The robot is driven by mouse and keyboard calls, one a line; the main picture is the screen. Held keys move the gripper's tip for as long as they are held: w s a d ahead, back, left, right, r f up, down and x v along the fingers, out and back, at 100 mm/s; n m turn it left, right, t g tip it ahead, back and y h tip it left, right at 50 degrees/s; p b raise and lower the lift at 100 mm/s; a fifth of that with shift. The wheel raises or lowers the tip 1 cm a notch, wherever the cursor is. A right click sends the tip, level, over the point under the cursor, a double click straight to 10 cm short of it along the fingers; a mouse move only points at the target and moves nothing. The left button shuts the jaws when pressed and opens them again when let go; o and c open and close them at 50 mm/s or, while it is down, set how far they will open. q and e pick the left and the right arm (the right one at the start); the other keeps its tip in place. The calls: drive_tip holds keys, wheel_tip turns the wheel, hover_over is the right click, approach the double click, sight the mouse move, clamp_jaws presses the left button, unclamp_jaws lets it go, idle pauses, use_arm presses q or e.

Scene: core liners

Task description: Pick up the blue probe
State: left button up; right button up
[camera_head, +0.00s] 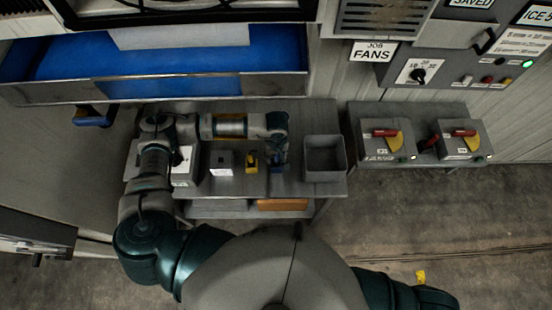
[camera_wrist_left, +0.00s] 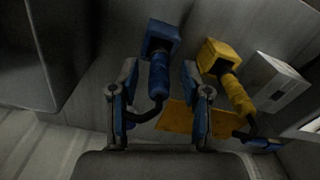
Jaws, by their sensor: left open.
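The blue probe (camera_wrist_left: 158,76) has a square block at one end, a thick round handle and a dark cable. In the left wrist view it lies between the two fingers of my left gripper (camera_wrist_left: 160,66), with gaps on both sides. In the head view my left gripper (camera_head: 279,156) is over the bench, and it largely hides the blue probe. This gripper is open and holds nothing. A similar yellow probe (camera_wrist_left: 230,82) is just right of the right finger; it also shows in the head view (camera_head: 251,162). My right gripper is not in view.
A grey open bin (camera_head: 325,160) stands right of the gripper on the metal bench (camera_head: 240,107). A small grey box (camera_head: 222,162) sits left of the yellow probe. An orange object (camera_head: 283,205) lies on the lower shelf. Switch boxes (camera_head: 385,140) stand on a stand farther right.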

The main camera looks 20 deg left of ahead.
use_arm(q)
drive_tip(key=shift+d+f, duration=0.1)
drive_tip(key=shift+c, duration=0.7)
clamp_jaws()
